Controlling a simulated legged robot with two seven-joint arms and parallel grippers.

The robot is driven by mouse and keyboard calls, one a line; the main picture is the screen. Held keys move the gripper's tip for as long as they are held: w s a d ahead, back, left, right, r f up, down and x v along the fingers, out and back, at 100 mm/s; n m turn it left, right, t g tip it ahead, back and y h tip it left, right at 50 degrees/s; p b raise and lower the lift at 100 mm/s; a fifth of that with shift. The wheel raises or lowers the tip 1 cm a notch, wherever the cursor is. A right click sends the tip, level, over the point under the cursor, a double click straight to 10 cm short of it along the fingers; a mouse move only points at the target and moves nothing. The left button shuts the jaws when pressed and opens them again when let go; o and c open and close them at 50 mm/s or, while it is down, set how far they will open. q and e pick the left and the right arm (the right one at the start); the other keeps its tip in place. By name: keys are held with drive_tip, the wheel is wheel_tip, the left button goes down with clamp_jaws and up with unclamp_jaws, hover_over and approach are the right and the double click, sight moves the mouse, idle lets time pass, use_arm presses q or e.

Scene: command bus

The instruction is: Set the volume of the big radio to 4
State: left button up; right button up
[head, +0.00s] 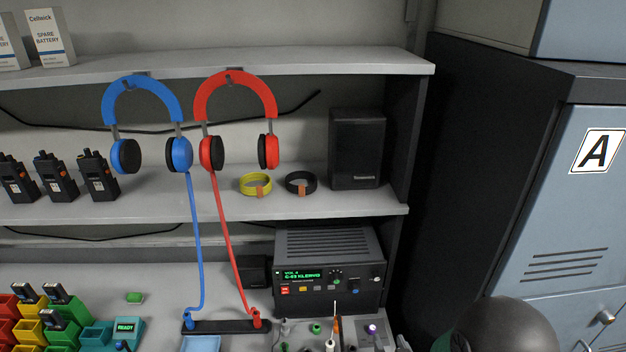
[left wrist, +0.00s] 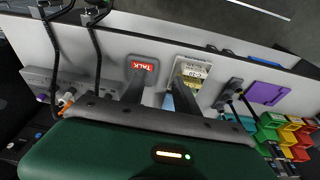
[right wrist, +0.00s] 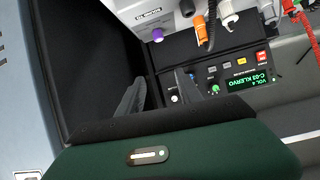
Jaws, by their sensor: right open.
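The big radio (head: 328,262) stands under the shelf in the head view. Its green display (head: 302,274) appears to read VOL 4 with C-03 KLERVO below. My left gripper (left wrist: 160,92) is open, over the desk by a TALK button (left wrist: 143,67).
Blue headphones (head: 142,95) and red headphones (head: 235,92) hang from the shelf, their cords running down to a black bar (head: 215,327). Plugs and cables (right wrist: 205,40) stand close to the radio's front. A black cabinet side (head: 470,170) stands to the right.

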drive_tip(key=s+r+n+g, duration=0.1)
drive_tip(key=s+r+g, duration=0.1)
drive_tip(key=s+g, duration=0.8)
drive_tip(key=s, duration=0.6)
drive_tip(key=shift+s, duration=0.15)
